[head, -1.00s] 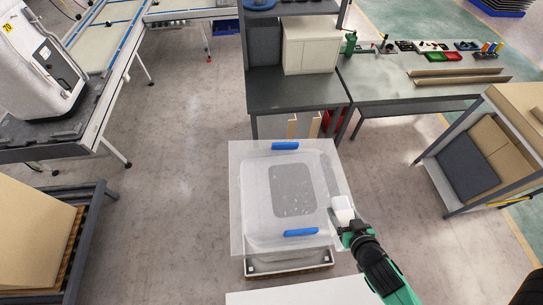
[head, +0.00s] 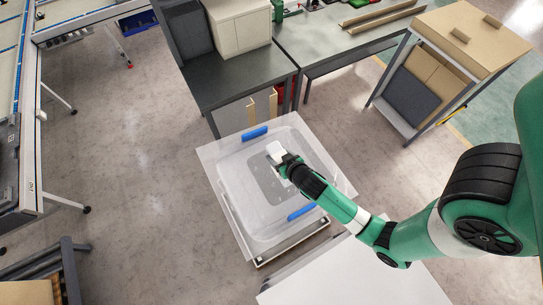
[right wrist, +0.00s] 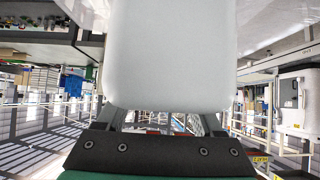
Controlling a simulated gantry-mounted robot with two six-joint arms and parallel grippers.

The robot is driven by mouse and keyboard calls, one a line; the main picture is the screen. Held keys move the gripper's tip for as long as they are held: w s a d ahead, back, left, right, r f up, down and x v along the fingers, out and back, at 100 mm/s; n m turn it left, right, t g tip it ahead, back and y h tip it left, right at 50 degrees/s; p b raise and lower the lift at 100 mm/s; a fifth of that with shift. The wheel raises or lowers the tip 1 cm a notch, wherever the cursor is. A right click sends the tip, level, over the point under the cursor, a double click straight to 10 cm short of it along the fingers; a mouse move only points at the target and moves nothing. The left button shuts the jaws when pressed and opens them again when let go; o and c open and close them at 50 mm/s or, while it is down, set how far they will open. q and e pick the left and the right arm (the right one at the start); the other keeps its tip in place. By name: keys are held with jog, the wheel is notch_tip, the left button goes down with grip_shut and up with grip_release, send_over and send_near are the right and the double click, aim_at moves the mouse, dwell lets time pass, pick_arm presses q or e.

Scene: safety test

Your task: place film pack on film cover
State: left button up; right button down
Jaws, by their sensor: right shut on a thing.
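The film pack (head: 274,150) is a small white block with rounded corners. My right gripper (head: 281,158) is shut on it, over the middle of the film cover (head: 238,202). The cover is a translucent sheet with a grey rounded patch, lying over a pale container. In the head view I cannot tell whether the pack touches the cover. In the right wrist view the pack (right wrist: 172,55) fills the upper middle, between the fingers. My left gripper is not in view.
Blue handles (head: 255,133) sit at opposite sides of the cover. A dark workbench (head: 235,85) stands behind it. A white surface (head: 355,275) lies in front on the right, under my arm. A shelf unit with boxes (head: 425,80) stands at back right. Open floor lies left.

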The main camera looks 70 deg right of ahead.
jog(key=w+f, duration=0.1)
jog(key=w+d+f, duration=0.1)
jog(key=f, duration=0.1)
jog(key=w+f+b, duration=0.1)
jog(key=shift+d+f, duration=0.2)
jog(key=shift+d, duration=0.05)
notch_tip(320, 180, down, 3)
jog(key=shift+f+b, duration=0.1)
jog(key=shift+b, duration=0.45)
jog(key=shift+f+b, duration=0.35)
jog(key=shift+b, duration=0.1)
grip_release()
jog(key=shift+r, duration=0.1)
